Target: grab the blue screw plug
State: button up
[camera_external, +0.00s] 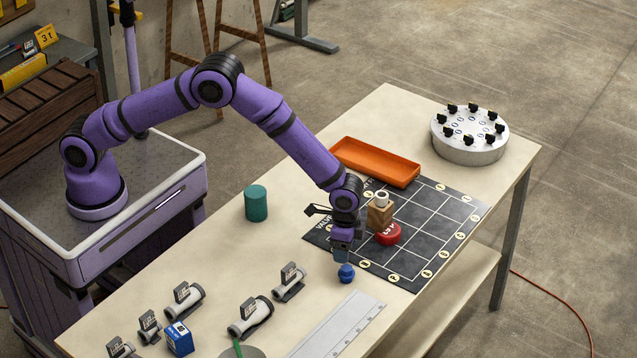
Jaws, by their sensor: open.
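The blue screw plug (346,273) is a small, dark blue knobbed piece standing on the table near the front edge of the black grid mat (408,262). My gripper (342,256) points down above and slightly behind it in the external view. The jaws are open and appear empty, with the plug just below the fingertips. My wrist hides part of the mat behind it. Whether the fingers touch the plug cannot be told from this view.
A red round piece (388,234) and a wooden block with a white ring (380,212) stand close right of my gripper. An orange tray (375,163), a green cylinder (256,204) and a grey ruled plate (337,325) lie around. Several pipe pieces stand at front left.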

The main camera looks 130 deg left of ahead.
aim_at(346, 268)
jog(key=f, duration=0.9)
jog(key=shift+w+a+f, duration=0.1)
jog(key=shift+a, duration=0.2)
jog(key=c, duration=0.7)
jog(key=shift+c, duration=0.2)
